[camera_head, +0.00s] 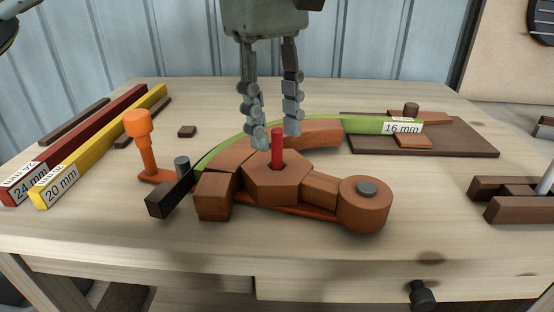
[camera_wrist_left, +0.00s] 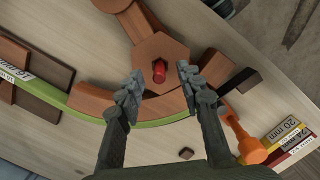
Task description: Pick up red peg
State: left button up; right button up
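The red peg (camera_head: 277,148) stands upright in the brown hexagonal block (camera_head: 262,187) of the curved wooden jig. It also shows in the left wrist view (camera_wrist_left: 159,72) between my fingertips. My left gripper (camera_head: 276,136) points down from above, open and empty. In the left wrist view its fingertips (camera_wrist_left: 160,74) lie on either side of the peg, with visible gaps. I cannot tell exactly how far the fingertips are above the block. The peg's lower end is hidden in the block. My right gripper is not in view.
A green curved strip labelled 16 mm (camera_head: 380,125) runs behind the block. An orange clamp (camera_head: 143,145) stands at left, beside red (camera_head: 90,138) and yellow (camera_head: 105,140) strips. A round brown piece (camera_head: 365,205) lies right of the block. The front of the table is clear.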

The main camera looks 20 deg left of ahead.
pick_arm(q)
jog(key=shift+d+f, duration=0.1)
jog(key=shift+f, duration=0.8)
jog(key=shift+c, duration=0.5)
grip_shut()
jog(key=shift+r, duration=0.1)
